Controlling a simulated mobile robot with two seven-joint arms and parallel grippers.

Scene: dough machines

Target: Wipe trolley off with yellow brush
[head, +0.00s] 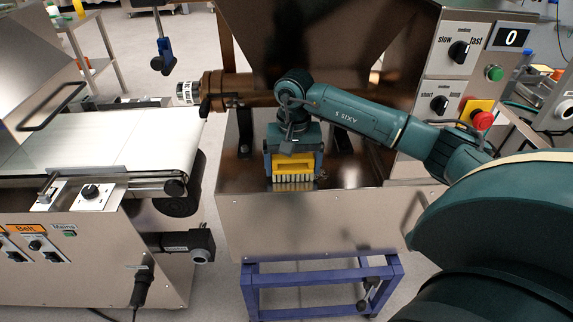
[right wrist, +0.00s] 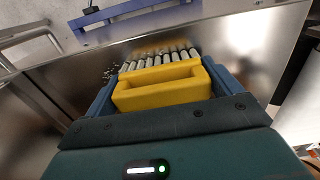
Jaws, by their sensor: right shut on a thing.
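The yellow brush (head: 293,169) is in my right gripper (head: 293,165), with a row of pale bristles pointing down. In the right wrist view the brush (right wrist: 160,88) sits between the two blue fingers, its bristles near the brown-grey metal surface. The metal top (head: 236,180) on a blue wheeled frame (head: 320,274) looks like the trolley. My right gripper is over its middle, close to the front edge. I cannot tell whether the bristles touch the surface. My left gripper is not in view.
A conveyor with a white belt (head: 115,140) stands at the left. A brown metal tube (head: 238,88) and a large hopper (head: 320,35) are behind my gripper. A control panel (head: 458,55) with dials and a red button (head: 482,120) is at the right.

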